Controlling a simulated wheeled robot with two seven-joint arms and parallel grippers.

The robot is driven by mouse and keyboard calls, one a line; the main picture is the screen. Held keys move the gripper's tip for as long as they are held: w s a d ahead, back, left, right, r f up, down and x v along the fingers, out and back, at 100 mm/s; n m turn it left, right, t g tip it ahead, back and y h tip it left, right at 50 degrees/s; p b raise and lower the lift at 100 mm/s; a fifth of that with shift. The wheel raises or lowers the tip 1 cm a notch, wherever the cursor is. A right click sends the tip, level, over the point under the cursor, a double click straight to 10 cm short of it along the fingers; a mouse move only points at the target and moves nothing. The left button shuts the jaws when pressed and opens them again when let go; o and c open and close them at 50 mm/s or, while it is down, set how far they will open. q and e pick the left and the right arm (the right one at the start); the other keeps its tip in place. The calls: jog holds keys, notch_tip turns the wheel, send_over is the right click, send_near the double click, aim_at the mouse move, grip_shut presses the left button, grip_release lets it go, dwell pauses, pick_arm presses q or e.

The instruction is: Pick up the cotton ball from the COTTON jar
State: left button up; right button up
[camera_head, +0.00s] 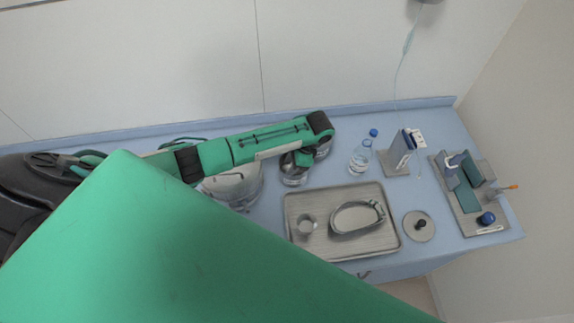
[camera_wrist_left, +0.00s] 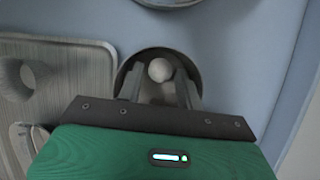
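The white cotton ball (camera_wrist_left: 160,70) lies inside a round open jar (camera_wrist_left: 124,72) in the left wrist view. In the head view the glass jar (camera_head: 294,176) stands on the counter behind the tray, partly hidden by my left gripper (camera_head: 302,158). My left gripper points down over the jar. In the left wrist view its two fingers (camera_wrist_left: 158,78) are apart, one on each side of the ball, with small gaps showing. Any label on the jar cannot be read. My right gripper is not in view.
A metal tray (camera_head: 345,250) with a cup (camera_head: 306,224) and a kidney dish (camera_head: 355,218) is close in front of the jar. A second glass jar (camera_head: 325,149), a bottle (camera_head: 361,157), a knobbed lid (camera_head: 419,232) and a large metal pot (camera_head: 243,187) stand nearby on the blue counter (camera_head: 402,192).

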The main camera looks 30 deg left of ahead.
pick_arm(q)
grip_shut()
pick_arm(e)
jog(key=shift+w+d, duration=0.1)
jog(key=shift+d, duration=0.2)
pick_arm(q)
jog(key=shift+r, duration=0.15)
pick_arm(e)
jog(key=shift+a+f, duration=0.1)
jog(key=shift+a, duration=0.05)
